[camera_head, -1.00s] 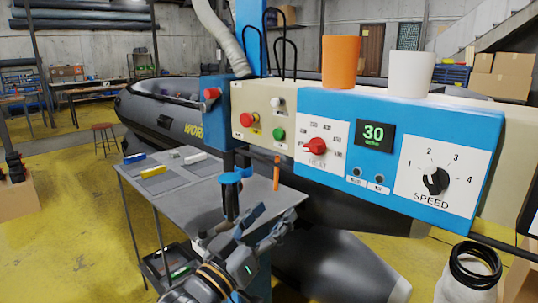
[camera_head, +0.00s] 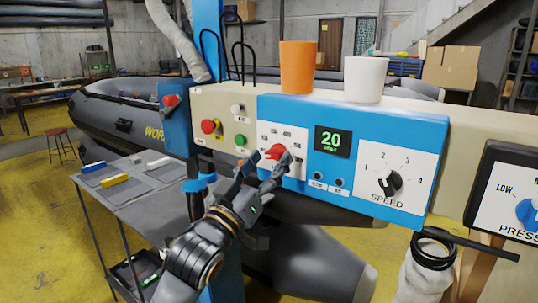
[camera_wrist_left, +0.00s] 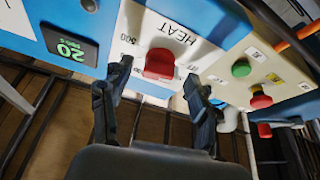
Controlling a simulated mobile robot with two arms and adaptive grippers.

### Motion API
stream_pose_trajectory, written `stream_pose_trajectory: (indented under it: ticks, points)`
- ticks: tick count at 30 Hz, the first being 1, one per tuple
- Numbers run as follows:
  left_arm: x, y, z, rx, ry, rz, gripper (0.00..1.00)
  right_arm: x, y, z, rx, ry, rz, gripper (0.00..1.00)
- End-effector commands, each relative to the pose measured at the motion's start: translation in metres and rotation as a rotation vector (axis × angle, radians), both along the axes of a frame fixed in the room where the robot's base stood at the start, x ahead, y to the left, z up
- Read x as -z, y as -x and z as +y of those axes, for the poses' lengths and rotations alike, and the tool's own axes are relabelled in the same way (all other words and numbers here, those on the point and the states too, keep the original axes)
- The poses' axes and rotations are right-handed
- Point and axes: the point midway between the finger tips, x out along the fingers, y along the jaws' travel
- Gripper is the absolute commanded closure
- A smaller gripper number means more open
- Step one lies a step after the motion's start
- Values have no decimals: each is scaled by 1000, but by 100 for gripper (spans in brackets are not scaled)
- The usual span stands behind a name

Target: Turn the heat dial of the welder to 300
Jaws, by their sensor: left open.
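The welder's blue control panel (camera_head: 345,112) carries the red heat dial (camera_head: 275,152) on a white scale plate. My left gripper (camera_head: 270,168) is open in front of the dial, and its fingers partly hide the scale. The left wrist view shows the panel upside down, with the red dial (camera_wrist_left: 160,63) between the two open fingertips (camera_wrist_left: 158,78). I cannot tell whether the fingers touch it. The dial's exact setting is not readable. The green display (camera_head: 332,141) reads 20. My right gripper is not in view.
The black speed knob (camera_head: 389,184) sits right of the display. Red (camera_head: 208,127) and green (camera_head: 240,140) buttons sit to the left. An orange cup (camera_head: 297,67) and a white cup (camera_head: 365,78) stand on top. A grey table (camera_head: 150,203) stands at left.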

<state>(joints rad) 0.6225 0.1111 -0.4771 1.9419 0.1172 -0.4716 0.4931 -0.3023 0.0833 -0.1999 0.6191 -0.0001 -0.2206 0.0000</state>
Motion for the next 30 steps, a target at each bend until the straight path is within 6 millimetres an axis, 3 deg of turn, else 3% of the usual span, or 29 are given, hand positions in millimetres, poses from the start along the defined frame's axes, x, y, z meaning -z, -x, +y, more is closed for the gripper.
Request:
stream_pose_trajectory:
  ticks: [12, 20, 30]
  points:
    - [-3, -7, -5, 0, 0, -2, 39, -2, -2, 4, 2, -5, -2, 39]
    - [-3, -7, -4, 0, -1, 0, 92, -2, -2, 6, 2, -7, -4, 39]
    - [-3, -7, -3, -1, -43, -28, 93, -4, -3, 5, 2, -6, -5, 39]
